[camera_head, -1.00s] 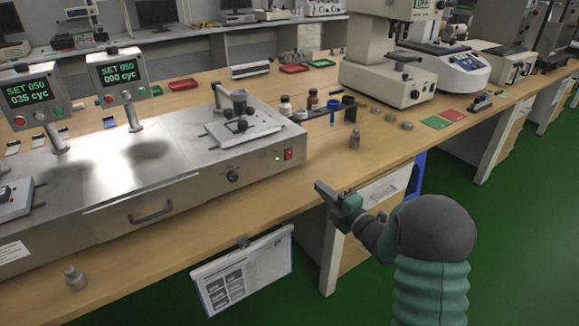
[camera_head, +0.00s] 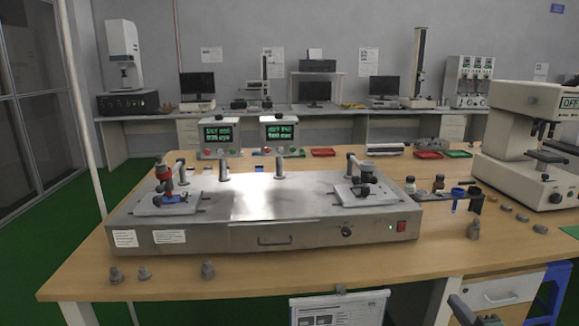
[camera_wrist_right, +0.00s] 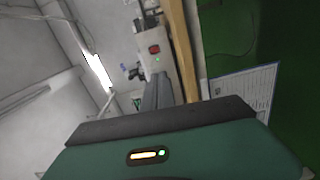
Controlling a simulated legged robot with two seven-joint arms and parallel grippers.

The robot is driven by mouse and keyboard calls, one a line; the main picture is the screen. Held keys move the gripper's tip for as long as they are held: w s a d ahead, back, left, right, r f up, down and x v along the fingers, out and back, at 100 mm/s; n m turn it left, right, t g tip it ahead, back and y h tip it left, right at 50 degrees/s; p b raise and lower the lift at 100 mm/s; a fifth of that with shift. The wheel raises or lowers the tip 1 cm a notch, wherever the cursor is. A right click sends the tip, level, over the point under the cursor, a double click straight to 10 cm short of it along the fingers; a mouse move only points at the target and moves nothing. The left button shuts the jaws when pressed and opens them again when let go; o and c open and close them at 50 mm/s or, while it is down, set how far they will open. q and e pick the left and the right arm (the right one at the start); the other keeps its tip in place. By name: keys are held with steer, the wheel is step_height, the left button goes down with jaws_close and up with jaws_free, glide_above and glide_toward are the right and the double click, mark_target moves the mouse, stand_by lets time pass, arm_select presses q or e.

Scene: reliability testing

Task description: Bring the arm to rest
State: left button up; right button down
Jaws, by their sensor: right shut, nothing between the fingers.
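My right gripper (camera_head: 474,312) shows at the bottom edge of the head view, right of centre, in front of the bench's front edge. Its fingers are shut and hold nothing. In the right wrist view the closed fingers (camera_wrist_right: 158,93) point towards the end of the steel test machine, near its red switch. The rest of my right arm is cut off below the head view. My left arm and gripper are not in view.
The wooden bench (camera_head: 270,268) carries the steel test machine (camera_head: 275,205), with two displays (camera_head: 217,134) behind it. A metal weight (camera_head: 473,228) stands near the right front. A clipboard (camera_head: 340,308) hangs from the front edge. A white drawer unit (camera_head: 500,290) is beneath.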

steer(key=s+a+f+m+g+h, duration=0.35)
steer(key=a+f+m+g, duration=0.35)
steer(key=a+f+m, duration=0.25)
steer(key=s+a+f+m+g+y, duration=0.1)
steer(key=s+a+f+m+g, duration=0.25)
steer(key=s+a, duration=0.45)
steer(key=s+a+f+m+g+y, duration=0.25)
steer(key=s+a+m+g, duration=0.2)
steer(key=s, duration=0.65)
arm_select(q)
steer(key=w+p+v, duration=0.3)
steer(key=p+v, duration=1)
steer(key=p, duration=0.1)
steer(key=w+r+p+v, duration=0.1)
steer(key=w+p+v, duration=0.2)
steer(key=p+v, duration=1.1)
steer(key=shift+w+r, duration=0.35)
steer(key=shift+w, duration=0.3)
arm_select(e)
step_height(320, 180, up, 28)
steer(key=s+h, duration=0.1)
steer(key=shift+d+f, duration=0.15)
steer(key=shift+d, duration=0.1)
steer(key=shift+m, duration=0.25)
